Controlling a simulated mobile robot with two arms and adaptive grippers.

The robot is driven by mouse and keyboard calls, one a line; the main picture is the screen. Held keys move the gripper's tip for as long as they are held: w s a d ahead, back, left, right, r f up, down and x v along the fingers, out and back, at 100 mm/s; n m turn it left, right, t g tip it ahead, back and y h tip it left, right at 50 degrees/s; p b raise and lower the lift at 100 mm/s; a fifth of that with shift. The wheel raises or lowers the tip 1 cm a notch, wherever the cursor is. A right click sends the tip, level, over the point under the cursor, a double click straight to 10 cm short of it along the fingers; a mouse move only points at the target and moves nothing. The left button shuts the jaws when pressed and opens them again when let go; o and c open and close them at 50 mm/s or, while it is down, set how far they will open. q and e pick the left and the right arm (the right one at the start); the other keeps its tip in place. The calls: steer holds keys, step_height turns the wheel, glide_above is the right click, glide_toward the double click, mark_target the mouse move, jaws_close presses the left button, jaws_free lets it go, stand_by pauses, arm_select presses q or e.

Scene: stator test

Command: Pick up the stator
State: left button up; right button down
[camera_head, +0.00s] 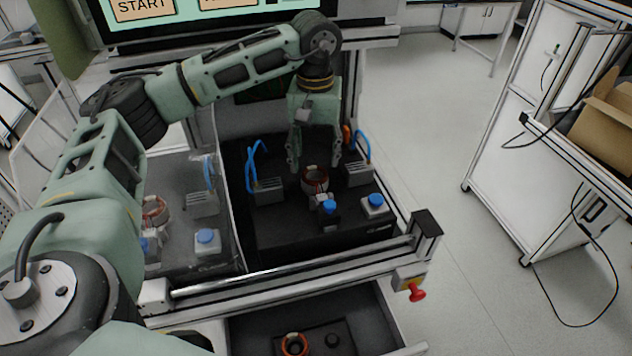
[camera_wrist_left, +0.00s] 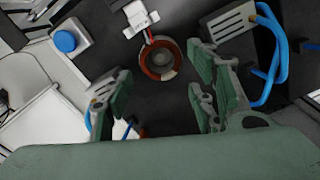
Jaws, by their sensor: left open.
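The stator (camera_head: 315,181), a ring with red-orange copper windings, sits on the black test bench below my left gripper. In the wrist view the stator (camera_wrist_left: 160,60) is beside a white connector block (camera_wrist_left: 138,18). My left gripper (camera_head: 315,164) is open and points down, its fingers above the stator. In the wrist view the left gripper (camera_wrist_left: 160,98) has nothing between its fingers, and the stator lies beyond the gap between them. A similar ring (camera_head: 154,213) stands in the left bay. Another ring (camera_head: 295,344) lies in the open drawer below. My right gripper does not show.
Grey clamp blocks with blue hoses (camera_head: 267,190) flank the stator. A blue button (camera_head: 374,201) is at the front right. A metal rail (camera_head: 290,272) and a red emergency knob (camera_head: 417,294) line the front. A screen (camera_head: 215,12) stands behind.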

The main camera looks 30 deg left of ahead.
mark_target(316, 176)
arm_select(q)
steer(key=shift+s+f, duration=0.2)
steer(key=shift+f, duration=0.65)
step_height(316, 176, down, 5)
steer(key=shift+d+r+p, duration=0.1)
steer(key=shift+d+p, duration=0.05)
steer(key=shift+p, duration=0.85)
steer(key=c, duration=1.2)
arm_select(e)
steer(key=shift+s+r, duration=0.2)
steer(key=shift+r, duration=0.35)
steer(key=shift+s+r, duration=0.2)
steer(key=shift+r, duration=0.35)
arm_select(q)
steer(key=shift+r, duration=0.1)
